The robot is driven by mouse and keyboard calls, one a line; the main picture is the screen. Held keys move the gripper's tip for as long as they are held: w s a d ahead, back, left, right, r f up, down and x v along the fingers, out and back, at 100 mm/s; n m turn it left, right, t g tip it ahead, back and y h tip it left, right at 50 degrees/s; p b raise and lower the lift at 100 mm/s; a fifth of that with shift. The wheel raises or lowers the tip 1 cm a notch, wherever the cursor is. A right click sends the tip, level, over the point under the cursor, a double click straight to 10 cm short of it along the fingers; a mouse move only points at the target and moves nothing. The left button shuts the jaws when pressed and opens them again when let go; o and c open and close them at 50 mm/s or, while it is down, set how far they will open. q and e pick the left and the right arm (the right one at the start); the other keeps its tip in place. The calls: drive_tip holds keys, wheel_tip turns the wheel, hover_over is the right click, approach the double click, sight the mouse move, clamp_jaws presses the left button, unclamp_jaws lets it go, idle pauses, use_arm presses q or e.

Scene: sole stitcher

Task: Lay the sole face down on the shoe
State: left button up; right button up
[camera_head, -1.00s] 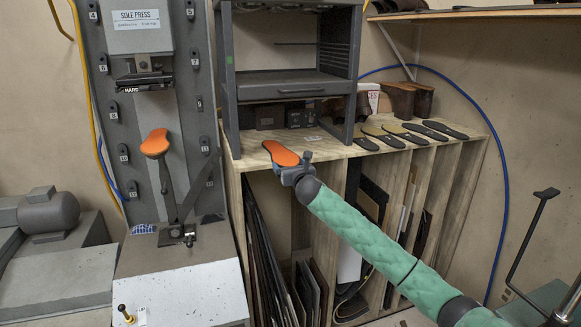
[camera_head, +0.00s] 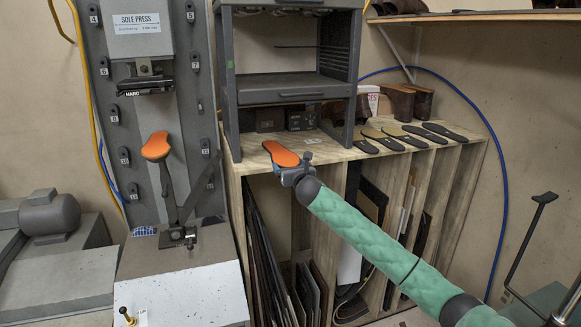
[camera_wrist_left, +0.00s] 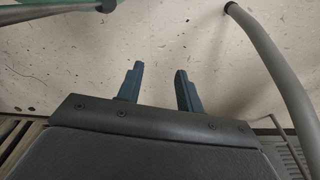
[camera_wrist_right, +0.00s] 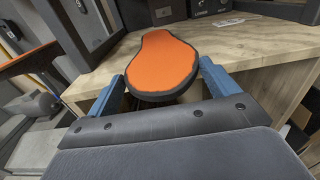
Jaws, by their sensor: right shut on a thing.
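An orange sole with a dark rim (camera_head: 280,152) is in my right gripper (camera_head: 296,172), near the front edge of the wooden bench. In the right wrist view the sole (camera_wrist_right: 160,62) lies orange face up between the two blue fingers, its wide end toward me. A shoe-like form with an orange, sole-shaped top (camera_head: 156,146) stands on a post in front of the press, left of the gripper; its sides are mostly hidden. My left gripper (camera_wrist_left: 158,76) shows only in its wrist view, fingers apart with nothing between them, over a pale speckled floor.
The sole press (camera_head: 140,45) stands at the left. A grey rack (camera_head: 295,92) stands on the bench (camera_head: 325,150) behind the held sole. Several dark soles (camera_head: 435,131) lie on the bench at right. Open space lies between the bench and the post.

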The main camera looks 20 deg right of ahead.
drive_tip(key=shift+r, duration=0.1)
use_arm(q)
drive_tip(key=s+a+f+p, duration=0.3)
drive_tip(key=s+f, duration=0.1)
drive_tip(key=f, duration=0.4)
use_arm(e)
drive_tip(key=s, duration=0.6)
drive_tip(key=shift+s+d+r, duration=0.15)
drive_tip(key=shift+r, duration=0.1)
drive_tip(key=s+p, duration=0.3)
drive_tip(key=s, duration=0.7)
drive_tip(key=shift+s+d, duration=0.15)
drive_tip(key=shift+s, duration=0.1)
use_arm(q)
drive_tip(key=s+a+f+p, duration=0.1)
drive_tip(key=s+a+p, duration=0.1)
drive_tip(key=s, duration=1.1)
drive_tip(key=shift+s+a+f+g, duration=0.2)
drive_tip(key=shift+a+f+g, duration=0.15)
drive_tip(key=shift+a, duration=0.1)
use_arm(e)
drive_tip(key=s, duration=1.3)
drive_tip(key=shift+s+d+r, duration=0.1)
drive_tip(key=shift+d+r, duration=0.1)
drive_tip(key=shift+r, duration=0.05)
